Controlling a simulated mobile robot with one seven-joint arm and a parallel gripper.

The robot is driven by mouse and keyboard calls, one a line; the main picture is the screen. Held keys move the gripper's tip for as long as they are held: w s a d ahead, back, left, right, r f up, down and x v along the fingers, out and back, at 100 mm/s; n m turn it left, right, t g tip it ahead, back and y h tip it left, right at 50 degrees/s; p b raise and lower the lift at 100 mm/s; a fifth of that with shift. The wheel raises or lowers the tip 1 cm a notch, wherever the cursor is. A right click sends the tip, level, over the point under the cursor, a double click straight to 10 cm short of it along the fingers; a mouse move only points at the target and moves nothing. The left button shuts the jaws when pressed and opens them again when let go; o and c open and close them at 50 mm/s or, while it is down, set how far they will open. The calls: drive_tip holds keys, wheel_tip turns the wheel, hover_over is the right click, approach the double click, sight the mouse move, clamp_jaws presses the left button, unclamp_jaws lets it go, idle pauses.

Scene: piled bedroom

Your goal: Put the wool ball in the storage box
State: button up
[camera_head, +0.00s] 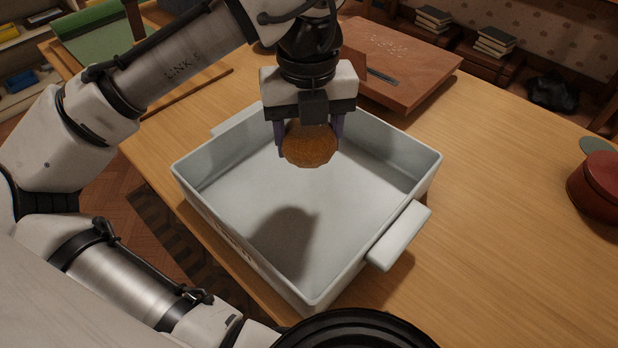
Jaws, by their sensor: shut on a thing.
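The wool ball (310,146) is round and orange-brown. My gripper (309,135) points down and is shut on it, with one purple finger at each side. The storage box (409,207) is a pale grey-white, open, square box with a handle on its right side and part of another at its far left. It stands on the wooden table. The ball is held over the box opening, apart from the floor of the box, and a shadow lies on that floor. The box looks empty.
A brown wooden case (405,62) lies behind the box. A red round container (597,186) stands at the right edge. A green item (95,40) is at the far left.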

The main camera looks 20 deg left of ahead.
sight(308, 190)
wheel_tip(308, 190, down, 9)
drive_tip(key=shift+r+b, duration=0.1)
drive_tip(key=shift+b, duration=0.45)
drive_tip(key=o, duration=1)
drive_tip(key=shift+f, duration=0.2)
drive_tip(key=shift+r, duration=0.15)
wheel_tip(308, 190, up, 12)
drive_tip(key=shift+r+p, duration=0.1)
drive_tip(key=shift+p, duration=0.75)
